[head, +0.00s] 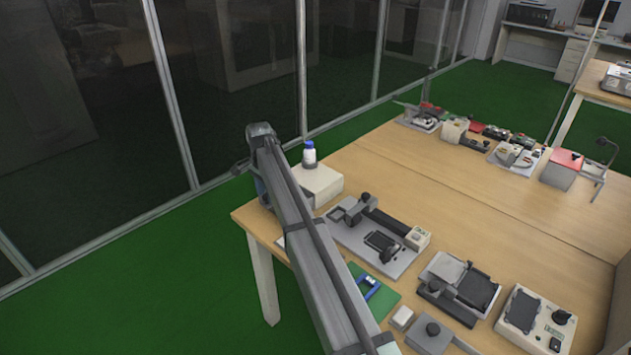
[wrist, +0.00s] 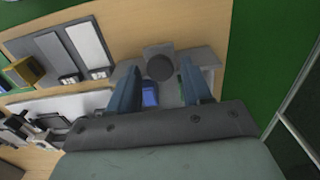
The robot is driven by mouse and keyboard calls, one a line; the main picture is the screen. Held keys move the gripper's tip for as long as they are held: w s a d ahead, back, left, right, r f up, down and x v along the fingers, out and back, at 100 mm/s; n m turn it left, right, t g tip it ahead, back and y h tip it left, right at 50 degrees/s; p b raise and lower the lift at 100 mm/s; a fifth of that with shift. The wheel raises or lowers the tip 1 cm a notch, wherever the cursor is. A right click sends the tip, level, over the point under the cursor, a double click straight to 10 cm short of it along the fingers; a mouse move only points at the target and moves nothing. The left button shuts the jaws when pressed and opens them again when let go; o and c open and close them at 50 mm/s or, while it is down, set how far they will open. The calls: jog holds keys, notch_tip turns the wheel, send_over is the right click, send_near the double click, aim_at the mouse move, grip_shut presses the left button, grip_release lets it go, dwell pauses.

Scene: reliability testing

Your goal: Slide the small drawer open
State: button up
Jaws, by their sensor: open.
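I cannot clearly make out a small drawer or its handle in either view. A low white box (head: 318,184) stands at the table's far left corner, partly hidden by my arm; whether it holds the drawer I cannot tell. In the wrist view my gripper (wrist: 162,88) is open, its two blue-grey fingers apart. Between and beyond them shows a grey piece with a dark round top (wrist: 160,67) near the table edge. A small blue thing (wrist: 150,94) shows between the fingers, and I see nothing gripped.
A bottle with a blue cap (head: 309,153) stands on the white box. Fixtures (head: 376,240) and a white device (head: 535,320) fill the near table (head: 460,205). A green mat (head: 372,294) with a blue tool lies beside my arm. The table's middle is bare.

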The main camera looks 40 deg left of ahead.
jog(key=shift+r, duration=2.2)
